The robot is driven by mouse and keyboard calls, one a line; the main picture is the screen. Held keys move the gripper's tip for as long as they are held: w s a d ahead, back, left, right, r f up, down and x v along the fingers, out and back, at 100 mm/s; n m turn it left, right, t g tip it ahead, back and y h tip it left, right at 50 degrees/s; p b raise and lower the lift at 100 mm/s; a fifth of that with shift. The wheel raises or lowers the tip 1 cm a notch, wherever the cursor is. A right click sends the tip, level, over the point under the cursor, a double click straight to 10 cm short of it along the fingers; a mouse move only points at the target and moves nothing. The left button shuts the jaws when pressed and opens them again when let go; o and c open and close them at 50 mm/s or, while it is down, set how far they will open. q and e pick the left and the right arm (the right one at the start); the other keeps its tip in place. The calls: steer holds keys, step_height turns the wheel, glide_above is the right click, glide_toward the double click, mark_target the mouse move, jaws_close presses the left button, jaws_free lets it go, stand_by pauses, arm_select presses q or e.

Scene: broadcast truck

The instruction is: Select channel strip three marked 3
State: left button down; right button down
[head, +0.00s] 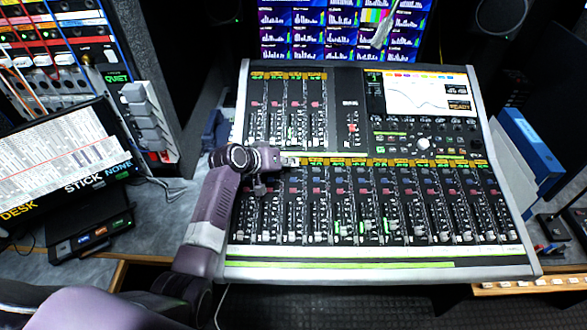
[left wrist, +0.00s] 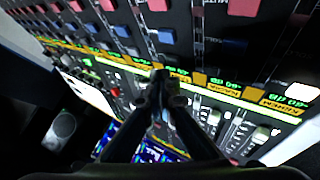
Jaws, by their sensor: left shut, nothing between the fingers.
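The mixing console (head: 370,268) stands on the desk, with an upper bank of strips at its left and a longer lower bank across its front. A row of yellow labels (head: 385,162) runs along the top of the lower bank. The lettering is too small to tell which strip is marked 3. My left gripper (head: 290,161) is over the left part of this row. In the left wrist view its shut, empty fingers (left wrist: 160,82) point at the label row (left wrist: 225,86), among red and blue buttons. I cannot tell whether the tips touch. My right gripper is not in view.
The console's screen (head: 428,92) is at its upper right, with a knob (head: 423,144) below. Monitors (head: 340,30) stand behind.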

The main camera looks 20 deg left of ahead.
mark_target(291, 175)
arm_select(q)
steer(key=shift+f, duration=0.15)
steer(key=shift+f, duration=0.3)
steer(key=shift+w+f+b, duration=0.1)
steer(key=shift+f+b, duration=0.3)
steer(key=shift+b, duration=0.05)
stand_by(0.8)
steer(key=shift+r, duration=0.1)
steer(key=shift+r+p, duration=0.7)
steer(key=shift+p, duration=0.25)
steer(key=r+p, duration=0.3)
steer(key=s+r+p, duration=0.1)
steer(key=r+p, duration=0.1)
steer(key=shift+d, duration=0.1)
steer(key=shift+w, duration=0.1)
